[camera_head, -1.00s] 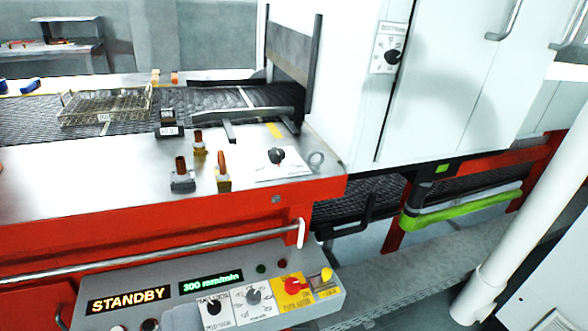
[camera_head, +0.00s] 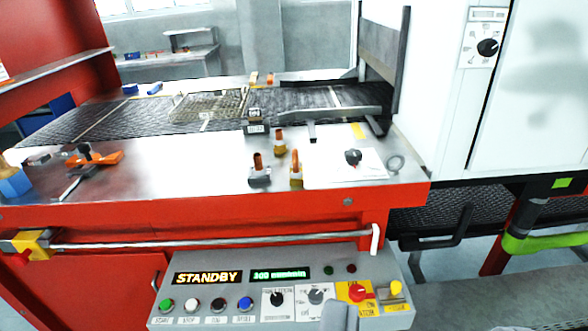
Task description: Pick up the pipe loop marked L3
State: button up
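No marking L3 is readable in this view. Several small copper-coloured pieces stand on the steel table top: one in a grey base (camera_head: 260,172), one behind it in a yellowish base (camera_head: 279,144), and a thin upright one in a yellow base (camera_head: 296,172). The thin one could be a pipe loop seen edge-on, but I cannot tell. A dark block with a small label (camera_head: 255,126) stands behind them, its text too small to read. My gripper's fingers are not in view.
A wire basket (camera_head: 207,106) lies on the mesh belt (camera_head: 110,118). The red-framed table (camera_head: 150,172) has tools at its left. Below its rail (camera_head: 210,241) is a control panel (camera_head: 285,290) reading STANDBY. A white cabinet (camera_head: 445,110) stands right.

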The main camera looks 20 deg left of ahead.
aim_at(296, 175)
jog(key=z, duration=0.1)
jog(key=i, duration=1)
jog(key=u, duration=0.1)
